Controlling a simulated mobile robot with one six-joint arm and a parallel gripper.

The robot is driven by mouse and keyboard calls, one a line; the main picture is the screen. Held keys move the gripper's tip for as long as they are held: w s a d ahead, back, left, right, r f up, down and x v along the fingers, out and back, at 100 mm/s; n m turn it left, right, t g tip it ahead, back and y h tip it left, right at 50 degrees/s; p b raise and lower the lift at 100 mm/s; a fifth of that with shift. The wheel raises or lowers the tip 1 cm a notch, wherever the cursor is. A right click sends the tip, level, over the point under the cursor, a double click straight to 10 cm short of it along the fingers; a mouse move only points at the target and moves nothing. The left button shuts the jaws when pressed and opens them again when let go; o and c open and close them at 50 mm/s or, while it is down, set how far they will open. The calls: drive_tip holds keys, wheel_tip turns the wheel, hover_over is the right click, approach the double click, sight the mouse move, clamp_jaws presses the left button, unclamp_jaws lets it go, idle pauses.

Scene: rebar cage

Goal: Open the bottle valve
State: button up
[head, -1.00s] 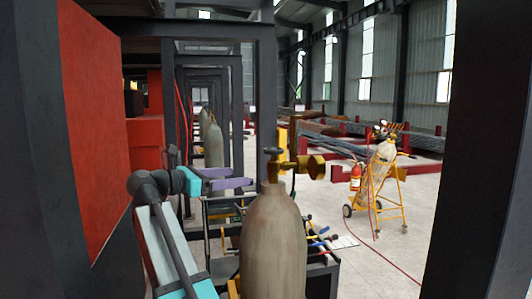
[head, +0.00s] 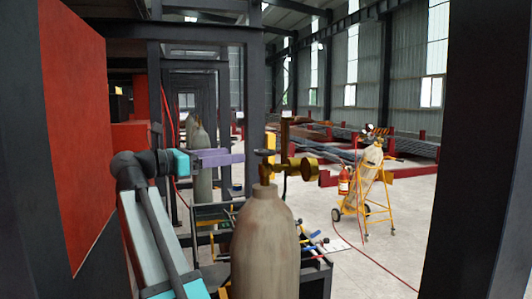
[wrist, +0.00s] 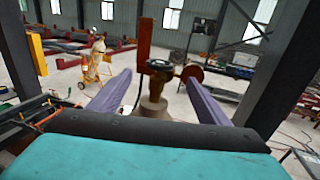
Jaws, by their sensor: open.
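A tall, worn beige gas bottle (head: 265,245) stands upright in the centre foreground of the head view. On its top is a brass valve with a dark round handwheel (head: 267,153) and a brass gauge (head: 303,168) to the right. My gripper (head: 241,157), with purple fingers, is just left of the valve at about handwheel height. In the wrist view my gripper (wrist: 158,76) is open, and the handwheel (wrist: 160,66) appears between its two spread fingers, beyond or near the tips. I cannot tell whether anything touches. The bottle's lower part is cut off.
A dark post rises close on the right. A red panel (head: 75,130) is at left. A dark metal rack (head: 210,215) stands behind the bottle. A yellow trolley (head: 380,200) with another bottle and a fire extinguisher (head: 344,180) stands on open floor.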

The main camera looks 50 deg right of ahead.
sight(267, 151)
drive_tip(key=shift+d, duration=0.15)
drive_tip(key=shift+p+x, duration=1.85)
drive_tip(key=shift+x, duration=4.9)
drive_tip(key=shift+f, duration=0.1)
drive_tip(key=c, duration=1.1)
